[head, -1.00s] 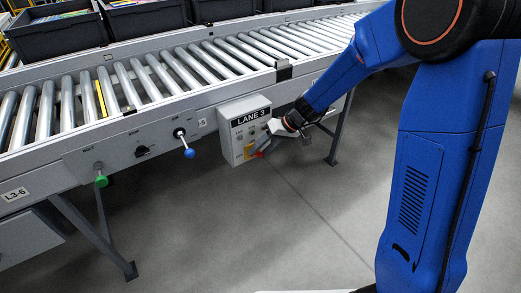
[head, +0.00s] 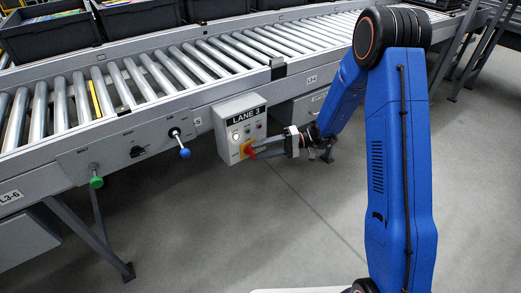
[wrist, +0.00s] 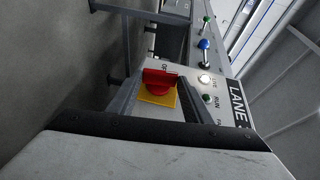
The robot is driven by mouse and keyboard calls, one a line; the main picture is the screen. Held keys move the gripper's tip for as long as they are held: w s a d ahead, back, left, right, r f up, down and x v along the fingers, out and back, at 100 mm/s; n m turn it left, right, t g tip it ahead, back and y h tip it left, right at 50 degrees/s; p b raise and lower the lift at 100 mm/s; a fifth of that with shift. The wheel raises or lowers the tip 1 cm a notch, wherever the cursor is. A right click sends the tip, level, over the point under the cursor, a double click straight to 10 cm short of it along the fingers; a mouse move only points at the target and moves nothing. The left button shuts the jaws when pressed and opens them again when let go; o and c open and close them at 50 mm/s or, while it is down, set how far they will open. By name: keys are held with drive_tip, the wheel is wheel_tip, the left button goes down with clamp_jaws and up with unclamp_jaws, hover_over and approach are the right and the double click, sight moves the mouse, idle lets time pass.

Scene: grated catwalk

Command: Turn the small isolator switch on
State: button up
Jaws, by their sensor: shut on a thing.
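The isolator switch (head: 248,149) is a red handle on a yellow plate, low on the front of the grey LANE 3 box (head: 227,116). In the wrist view the red handle (wrist: 158,80) lies between my two fingers, over the yellow plate (wrist: 158,98). Its bar runs across that picture, with a partly hidden label beside it. My gripper (head: 257,152) reaches in from the right and is shut on the handle. A white lamp (head: 235,136) on the box is bright; it also shows in the wrist view (wrist: 204,79), marked LIVE.
The box hangs on the side of a roller conveyor (head: 150,75). Left of it are a blue knob (head: 185,153), a black selector (head: 137,151) and a green knob (head: 96,182). Black crates (head: 50,35) stand behind. The floor in front is clear.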

drive_tip(key=shift+f+m+g+y, duration=0.3)
drive_tip(key=shift+y, duration=0.5)
drive_tip(key=o, duration=1.1)
drive_tip(key=shift+c, duration=0.2)
drive_tip(key=v, duration=1.7)
drive_tip(key=shift+d, duration=0.3)
drive_tip(key=shift+s, duration=0.1)
